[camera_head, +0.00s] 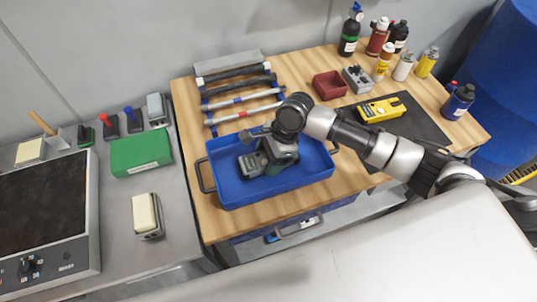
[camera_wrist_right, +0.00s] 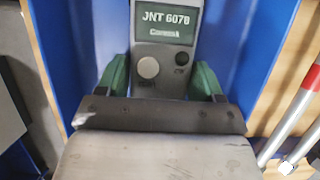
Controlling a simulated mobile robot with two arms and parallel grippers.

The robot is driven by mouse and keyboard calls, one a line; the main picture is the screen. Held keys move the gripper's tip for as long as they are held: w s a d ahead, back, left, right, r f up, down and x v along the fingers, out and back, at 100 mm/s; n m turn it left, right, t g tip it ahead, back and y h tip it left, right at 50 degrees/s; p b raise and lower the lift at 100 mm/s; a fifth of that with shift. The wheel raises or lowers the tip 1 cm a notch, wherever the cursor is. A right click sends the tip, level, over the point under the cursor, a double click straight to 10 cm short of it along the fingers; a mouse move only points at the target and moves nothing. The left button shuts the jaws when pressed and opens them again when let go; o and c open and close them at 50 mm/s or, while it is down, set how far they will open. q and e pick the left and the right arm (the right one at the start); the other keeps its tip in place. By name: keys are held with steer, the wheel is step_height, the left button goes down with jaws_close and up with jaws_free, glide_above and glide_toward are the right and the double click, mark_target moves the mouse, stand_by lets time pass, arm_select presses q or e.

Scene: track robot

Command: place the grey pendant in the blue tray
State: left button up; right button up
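The blue tray (camera_head: 318,160) with dark handles stands on the wooden bench top. The grey pendant (camera_head: 250,165) is inside the tray's outline, towards its left half; I cannot tell whether it touches the floor. My right gripper (camera_head: 268,156) is over the tray with the pendant at its fingers. In the right wrist view the pendant (camera_wrist_right: 165,45), with a dark green label reading "JNT 6070", lies between the two green fingers (camera_wrist_right: 163,80), which appear to be against its sides. Blue tray walls (camera_wrist_right: 100,20) show on both sides. My left gripper is not in view.
Metal and dark rods on a rack (camera_head: 240,98) lie behind the tray. A red box (camera_head: 329,85), a yellow multimeter (camera_head: 381,109) on a dark mat, and several bottles stand at the right. A green box (camera_head: 141,152) is on the grey counter at left.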

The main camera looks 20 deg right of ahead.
steer(key=o, duration=0.3)
steer(key=v, duration=1.2)
stand_by(0.3)
